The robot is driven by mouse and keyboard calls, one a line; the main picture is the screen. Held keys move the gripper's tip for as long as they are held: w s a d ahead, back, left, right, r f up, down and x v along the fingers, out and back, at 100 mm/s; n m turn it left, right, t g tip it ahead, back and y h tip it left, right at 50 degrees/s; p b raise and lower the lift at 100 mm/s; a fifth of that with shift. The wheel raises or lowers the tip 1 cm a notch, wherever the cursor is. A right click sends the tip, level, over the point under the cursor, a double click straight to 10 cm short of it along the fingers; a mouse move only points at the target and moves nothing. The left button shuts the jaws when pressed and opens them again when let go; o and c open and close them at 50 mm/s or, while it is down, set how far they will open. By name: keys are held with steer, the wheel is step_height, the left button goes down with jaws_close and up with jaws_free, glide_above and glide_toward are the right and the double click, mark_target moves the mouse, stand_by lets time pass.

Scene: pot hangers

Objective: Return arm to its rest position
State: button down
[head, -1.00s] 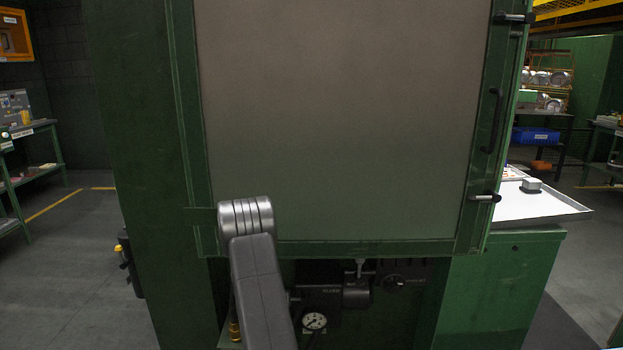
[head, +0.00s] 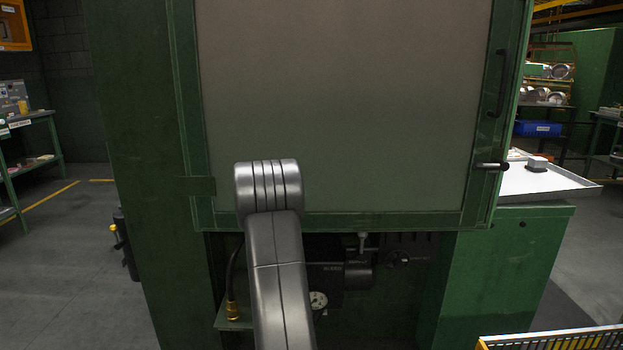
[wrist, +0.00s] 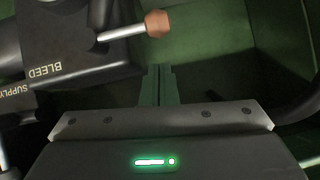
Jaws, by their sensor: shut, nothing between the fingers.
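My arm rises from the bottom of the head view in front of a green cabinet (head: 130,150) with a large grey panel door (head: 335,105). The arm's rounded silver joint is near the door's lower left edge. My gripper does not show in the head view. In the wrist view, my gripper (wrist: 158,84) has its two dark fingers together, with nothing between them. The fingers point toward a dark green space. A black valve block (wrist: 70,50) marked BLEED and SUPPLY is at upper left, close to the fingers.
A metal rod with an orange-brown tip (wrist: 158,23) sticks out near my fingers. Below the door are black fittings and a gauge (head: 318,300). A white tray (head: 550,182) is at right. A yellow-edged basket (head: 550,342) is at lower right. Floor is open at left.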

steer(key=d+r+m+t+y+b, duration=0.1)
steer(key=d+r+m+y, duration=0.2)
steer(key=d+m+y, duration=0.2)
steer(key=d+y, duration=0.1)
steer(key=d, duration=0.2)
steer(key=shift+r+m, duration=0.2)
steer(key=shift+m, duration=0.1)
stand_by(0.6)
steer(key=shift+a, duration=0.1)
steer(key=shift+r, duration=0.1)
